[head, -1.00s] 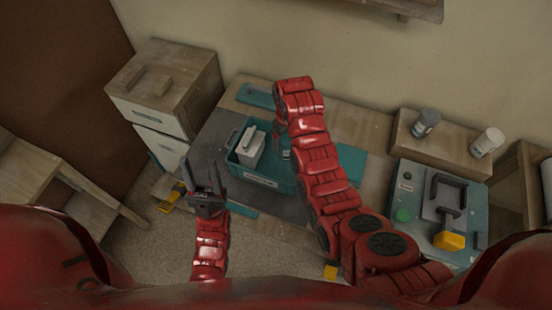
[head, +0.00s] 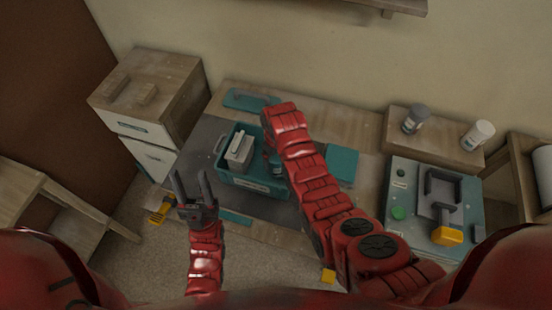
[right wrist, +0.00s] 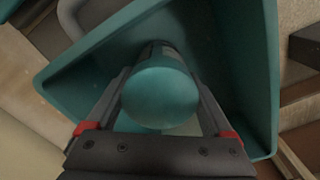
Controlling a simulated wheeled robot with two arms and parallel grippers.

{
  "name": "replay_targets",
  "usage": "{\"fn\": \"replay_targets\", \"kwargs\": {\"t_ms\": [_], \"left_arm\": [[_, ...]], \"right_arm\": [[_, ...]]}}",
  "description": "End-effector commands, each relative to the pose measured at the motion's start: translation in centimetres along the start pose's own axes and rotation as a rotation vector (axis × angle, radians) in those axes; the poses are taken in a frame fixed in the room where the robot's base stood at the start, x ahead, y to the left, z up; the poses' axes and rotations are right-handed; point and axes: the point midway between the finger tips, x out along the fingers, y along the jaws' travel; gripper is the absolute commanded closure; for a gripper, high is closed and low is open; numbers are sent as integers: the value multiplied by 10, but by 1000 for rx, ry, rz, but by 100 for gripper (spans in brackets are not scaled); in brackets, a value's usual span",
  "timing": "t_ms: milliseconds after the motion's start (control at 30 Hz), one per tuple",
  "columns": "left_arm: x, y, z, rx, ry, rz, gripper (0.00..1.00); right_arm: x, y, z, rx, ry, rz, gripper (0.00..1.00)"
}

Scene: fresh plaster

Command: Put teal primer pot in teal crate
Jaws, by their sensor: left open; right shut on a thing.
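The teal crate (head: 262,184) stands on the dark mat of the low bench in the head view, with a pale block-like item (head: 239,150) in it. In the right wrist view the crate's walls (right wrist: 235,60) surround the teal primer pot (right wrist: 160,97), whose round teal end faces the camera. My right gripper (right wrist: 160,75) is shut on the pot, one finger on each side, within the crate's opening. I cannot tell whether the pot touches the crate's floor. In the head view my right arm mostly hides it. My left gripper (head: 189,175) is open and empty, left of the crate.
A wooden cabinet (head: 150,95) stands left of the bench. At right are a teal-topped unit (head: 405,225) with a yellow-ended tool (head: 447,235), and a wooden shelf block (head: 445,150) bearing a grey can (head: 416,118) and a white can (head: 477,135).

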Motion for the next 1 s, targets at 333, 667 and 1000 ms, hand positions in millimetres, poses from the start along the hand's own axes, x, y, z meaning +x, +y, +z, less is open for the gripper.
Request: {"fn": "replay_targets", "kwargs": {"t_ms": [333,667,1000], "left_arm": [[-3,0,0,0,0,0,50],[-4,0,1,0,0,0,50],[10,0,-2,0,-1,0,50]], "right_arm": [[3,0,0,0,0,0,0],[-6,0,-1,0,0,1,0],[-85,0,0,1,-1,0,0]]}}
